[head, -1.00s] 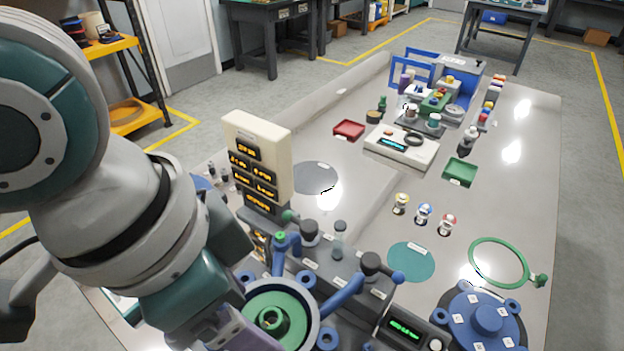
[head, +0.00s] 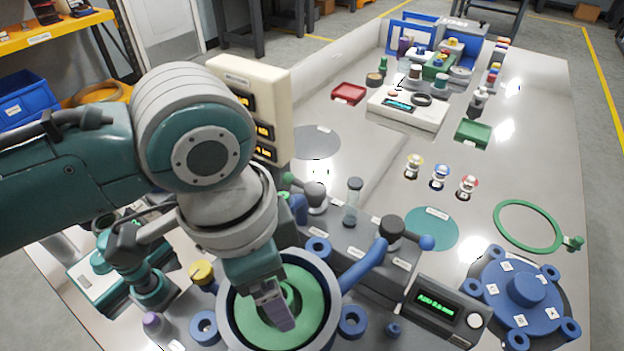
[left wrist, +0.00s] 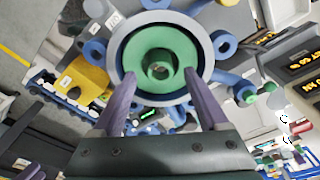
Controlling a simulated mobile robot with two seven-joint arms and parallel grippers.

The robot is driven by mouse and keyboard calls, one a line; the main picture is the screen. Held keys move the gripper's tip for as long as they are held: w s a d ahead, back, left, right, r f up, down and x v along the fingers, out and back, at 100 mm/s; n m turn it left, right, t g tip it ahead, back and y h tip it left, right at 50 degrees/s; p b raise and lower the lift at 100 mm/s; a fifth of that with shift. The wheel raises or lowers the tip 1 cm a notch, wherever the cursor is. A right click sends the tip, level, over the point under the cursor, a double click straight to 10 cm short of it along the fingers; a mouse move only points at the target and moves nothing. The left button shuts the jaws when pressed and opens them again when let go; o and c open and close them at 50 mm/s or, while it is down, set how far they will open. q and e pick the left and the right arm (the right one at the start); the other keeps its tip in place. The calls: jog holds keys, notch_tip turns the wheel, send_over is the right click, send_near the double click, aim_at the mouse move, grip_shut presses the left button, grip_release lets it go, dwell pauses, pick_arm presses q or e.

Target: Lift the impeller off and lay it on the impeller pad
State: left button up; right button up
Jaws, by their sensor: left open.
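My left gripper (head: 278,312) points down over the impeller. In the left wrist view its purple fingers (left wrist: 160,78) are open, one on each side of the impeller's hub, with nothing between them. I cannot tell whether they touch it. A flat teal round pad (head: 431,230) and a flat grey round pad (head: 315,142) lie bare on the table; their labels are too small to read.
A blue cover (head: 526,290) stands at the right, near a green ring (head: 527,224). A dark block with a blue-handled lever (head: 372,262) and a display box (head: 440,308) stand right of the housing. A cream display tower (head: 270,95) rises behind my arm.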

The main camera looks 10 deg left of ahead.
pick_arm(q)
notch_tip(320, 180, down, 2)
jog(key=shift+d+f, duration=0.1)
jog(key=shift+w, duration=0.1)
jog(key=shift+c, duration=0.3)
grip_shut()
dwell(0.6)
